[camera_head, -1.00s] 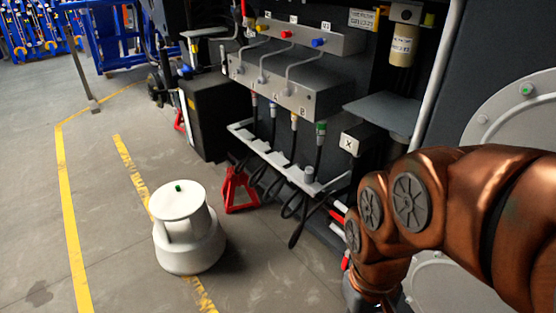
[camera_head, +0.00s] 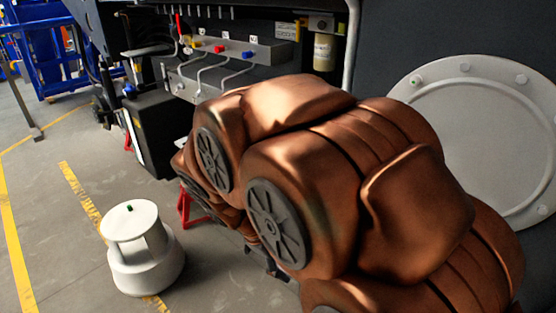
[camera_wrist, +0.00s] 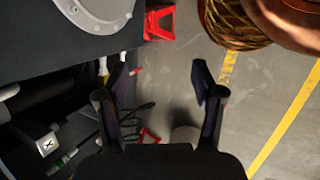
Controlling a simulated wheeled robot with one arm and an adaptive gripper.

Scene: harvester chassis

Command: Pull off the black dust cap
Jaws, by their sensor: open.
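I cannot make out the black dust cap in either view. Black hoses (camera_wrist: 135,116) lie beyond and beside the left finger.
The valve block (camera_head: 215,75) carries a red cap (camera_head: 219,48) and a blue cap (camera_head: 248,55). A white step stool (camera_head: 145,262) stands on the floor at left. Red stands (camera_wrist: 160,22) are near the machine. Open floor lies right of the fingers in the wrist view.

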